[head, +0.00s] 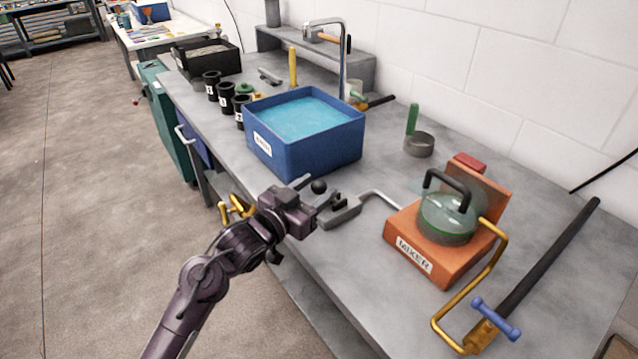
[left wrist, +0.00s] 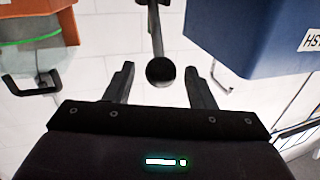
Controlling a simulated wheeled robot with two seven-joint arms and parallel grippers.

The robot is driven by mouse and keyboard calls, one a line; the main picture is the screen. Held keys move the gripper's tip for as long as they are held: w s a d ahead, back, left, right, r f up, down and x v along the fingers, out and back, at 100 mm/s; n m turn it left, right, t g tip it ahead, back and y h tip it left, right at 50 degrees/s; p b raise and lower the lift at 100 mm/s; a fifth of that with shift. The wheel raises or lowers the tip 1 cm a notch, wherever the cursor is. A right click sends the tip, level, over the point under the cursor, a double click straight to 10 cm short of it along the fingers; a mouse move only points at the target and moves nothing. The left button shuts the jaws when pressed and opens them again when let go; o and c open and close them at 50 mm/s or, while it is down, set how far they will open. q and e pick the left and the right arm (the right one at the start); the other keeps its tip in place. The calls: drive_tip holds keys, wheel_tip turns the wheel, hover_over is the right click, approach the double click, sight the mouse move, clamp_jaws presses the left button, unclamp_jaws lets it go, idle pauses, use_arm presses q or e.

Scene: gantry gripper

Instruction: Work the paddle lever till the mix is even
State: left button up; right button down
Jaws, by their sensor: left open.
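The mixer is an orange box (head: 417,252) with a labelled front and a clear greenish bowl (head: 447,219) with a black handle, on the right of the bench. A bent silver rod (head: 381,198) runs from its left side to a grey piece (head: 340,214). A black ball knob (head: 318,187) stands by my left gripper (head: 322,194). In the left wrist view the knob (left wrist: 160,71) ends a dark rod and appears between the open fingers (left wrist: 160,78); I cannot tell if they touch it. The evenness of the mix cannot be made out. My right gripper is not in view.
A blue tub (head: 306,132) of blue liquid stands left of the mixer, close to my left gripper. A gold cranked bar (head: 470,295) and a black bar (head: 550,255) lie to the right. Black cups (head: 227,98) stand farther back.

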use_arm(q)
drive_tip(key=shift+x, duration=0.85)
clamp_jaws()
